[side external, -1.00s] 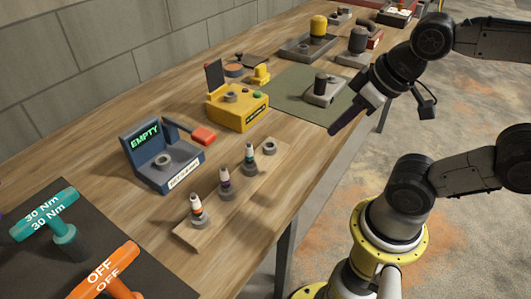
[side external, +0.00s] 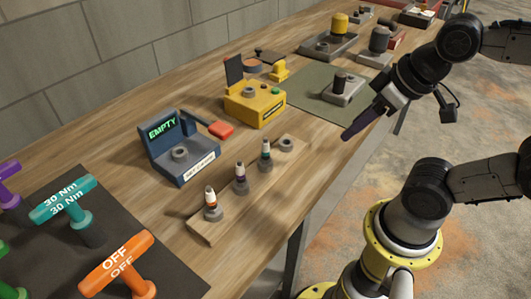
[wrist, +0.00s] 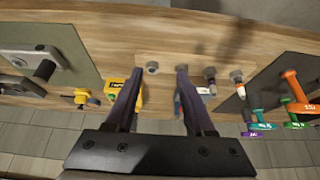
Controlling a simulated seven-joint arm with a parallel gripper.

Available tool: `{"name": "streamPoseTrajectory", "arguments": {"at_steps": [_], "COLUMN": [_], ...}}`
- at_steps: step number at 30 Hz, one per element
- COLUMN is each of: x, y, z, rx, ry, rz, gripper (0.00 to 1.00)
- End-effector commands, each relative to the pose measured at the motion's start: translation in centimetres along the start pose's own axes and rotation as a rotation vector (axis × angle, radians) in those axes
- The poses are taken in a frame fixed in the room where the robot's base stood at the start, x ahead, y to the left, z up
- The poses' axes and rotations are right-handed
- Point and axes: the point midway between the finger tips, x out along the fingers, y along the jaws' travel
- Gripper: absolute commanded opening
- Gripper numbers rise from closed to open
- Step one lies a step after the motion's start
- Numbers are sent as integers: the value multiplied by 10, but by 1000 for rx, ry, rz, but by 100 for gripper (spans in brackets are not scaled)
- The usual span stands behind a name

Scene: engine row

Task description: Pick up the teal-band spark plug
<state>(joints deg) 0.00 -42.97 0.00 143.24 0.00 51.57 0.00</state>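The teal-band spark plug (side external: 265,152) stands upright in a grey holder on a wooden strip on the bench. It is the plug nearest the strip's empty holder (side external: 286,144), which also shows in the wrist view (wrist: 152,68). In the wrist view, the teal-band plug is mostly hidden behind the right finger. My gripper (side external: 346,136) is to the right of the strip in the side external view, apart from the plugs. In the wrist view, my gripper (wrist: 155,70) has its two dark fingers spread with nothing held between them.
A purple-band plug (side external: 241,178) and an orange-band plug (side external: 211,202) stand on the same strip. Behind are a blue EMPTY station (side external: 180,160) and a yellow box (side external: 258,105). T-handled tools (side external: 70,205) stand on a dark mat at the left.

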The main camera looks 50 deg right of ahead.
Motion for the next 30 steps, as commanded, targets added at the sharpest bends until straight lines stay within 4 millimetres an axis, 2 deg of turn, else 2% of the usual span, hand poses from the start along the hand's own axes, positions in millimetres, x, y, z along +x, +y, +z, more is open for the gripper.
{"name": "streamPoseTrajectory", "arguments": {"at_steps": [11,14,17,20,24,26,30], "x": [0,-1,-9,-19,-25,-24,-10], "y": [0,0,0,-1,-8,-12,-28], "z": [0,2,-4,-21,-53,-70,-112], "rx": [21,114,293,515,815,939,1190], "ry": [-1,-13,-17,-45,-120,-157,-254], "rz": [0,1,2,8,35,57,140], "gripper": [63,63,63,63,63,63,63]}}
